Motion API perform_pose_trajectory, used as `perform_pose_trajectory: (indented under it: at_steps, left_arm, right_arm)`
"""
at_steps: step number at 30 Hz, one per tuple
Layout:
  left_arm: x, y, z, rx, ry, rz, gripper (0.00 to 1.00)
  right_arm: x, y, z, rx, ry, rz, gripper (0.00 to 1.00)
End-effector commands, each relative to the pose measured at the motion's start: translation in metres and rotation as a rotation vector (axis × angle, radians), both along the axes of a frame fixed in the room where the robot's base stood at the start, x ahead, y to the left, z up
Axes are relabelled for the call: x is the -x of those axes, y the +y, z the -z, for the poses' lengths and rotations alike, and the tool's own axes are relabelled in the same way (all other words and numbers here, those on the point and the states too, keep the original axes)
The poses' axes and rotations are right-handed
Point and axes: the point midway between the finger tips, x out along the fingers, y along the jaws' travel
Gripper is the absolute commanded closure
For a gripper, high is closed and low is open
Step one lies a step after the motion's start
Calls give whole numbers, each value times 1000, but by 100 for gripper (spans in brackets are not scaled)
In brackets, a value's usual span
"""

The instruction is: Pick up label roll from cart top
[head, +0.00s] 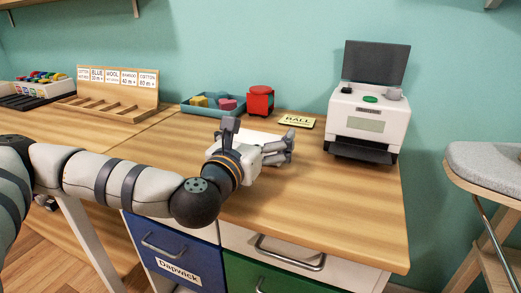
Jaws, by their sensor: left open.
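The cart top (355,215) is a light wood surface above drawers. My left gripper (290,147) reaches in from the left over its middle, with the fingers pointing right. It is open, with nothing visible between the fingers. I cannot make out a label roll for sure; one may be hidden behind my gripper or arm. A flat white item (252,136) lies just behind the gripper, partly covered by it. My right gripper is not in view.
A white label printer (368,120) with its dark lid raised stands at the back right. A small sign (297,121), a red container (260,101) and a teal tray (196,109) line the back. The front right surface is clear.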

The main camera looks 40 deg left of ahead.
Motion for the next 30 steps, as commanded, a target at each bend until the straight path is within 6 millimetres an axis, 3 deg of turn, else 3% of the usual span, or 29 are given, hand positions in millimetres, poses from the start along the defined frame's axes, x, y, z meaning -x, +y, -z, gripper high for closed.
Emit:
perform_pose_trajectory:
  at_steps: [5,8,12,13,23,30]
  left_arm:
    - [-1,0,1,0,1,0,0]
    - [-1,0,1,0,1,0,18]
    - [0,0,1,-1,2,0,50]
    - [0,0,1,-1,2,0,53]
    - [-1,0,-5,0,-1,1,53]
    - [-11,-7,-49,0,-10,9,53]
  right_arm:
    - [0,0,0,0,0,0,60]
    - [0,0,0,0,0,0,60]
    - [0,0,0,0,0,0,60]
    - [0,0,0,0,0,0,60]
    - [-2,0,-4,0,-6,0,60]
    - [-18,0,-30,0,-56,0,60]
